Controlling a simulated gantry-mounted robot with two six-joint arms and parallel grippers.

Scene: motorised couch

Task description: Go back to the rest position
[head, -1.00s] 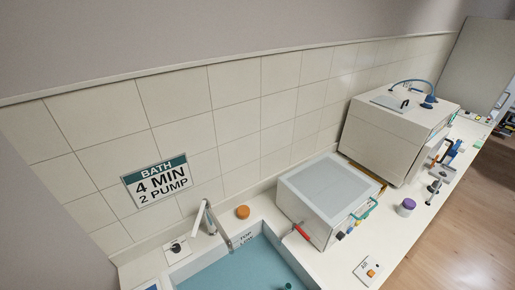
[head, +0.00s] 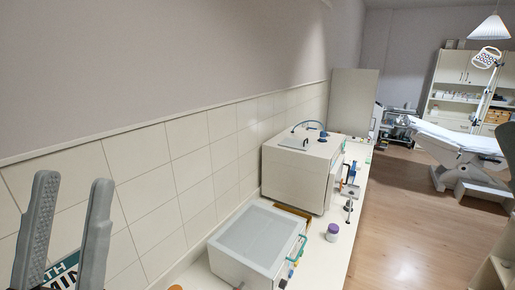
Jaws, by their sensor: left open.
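My left gripper (head: 68,232) shows at the lower left of the head view, its two grey fingers pointing up and standing apart with nothing between them. It is in front of the tiled wall and partly covers the bath sign (head: 66,270). My right gripper is not in view. The motorised couch (head: 452,147), white and padded, stands at the far right on a pale base.
A counter (head: 318,262) runs along the tiled wall. It carries a white box with a grey lid (head: 257,236), a larger white cabinet (head: 297,172) and a purple-capped jar (head: 332,232). Shelves (head: 460,85) stand at the back. The wooden floor (head: 405,220) is clear.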

